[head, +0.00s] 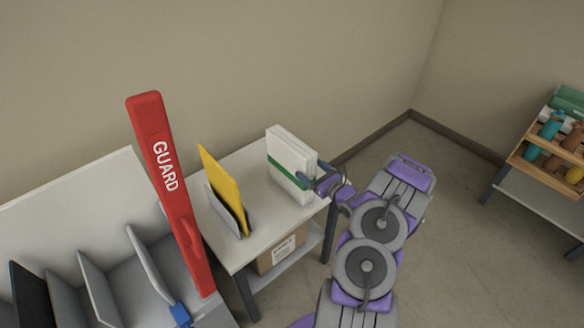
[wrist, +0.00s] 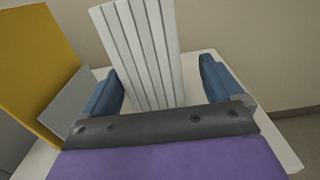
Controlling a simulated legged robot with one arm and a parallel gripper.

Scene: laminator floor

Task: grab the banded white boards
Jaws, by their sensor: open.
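The banded white boards (head: 291,160) stand upright as a block on the right part of a small white table, with a green band around them in the head view. In the wrist view the boards (wrist: 142,50) show as several upright white edges, and the band is not visible there. My gripper (wrist: 162,82) is open, with one blue finger to the left of the boards and one to the right. The right finger has a clear gap to them; the left one is closer. In the head view my gripper (head: 310,183) is at the boards' right side.
A yellow board (head: 224,188) stands in a grey holder left of the white boards. A red GUARD bar (head: 172,190) rises further left, beside grey dividers (head: 100,290). A cardboard box (head: 282,250) sits below the tabletop (head: 243,165). A wooden rack with bottles (head: 552,140) stands far right; open floor lies between.

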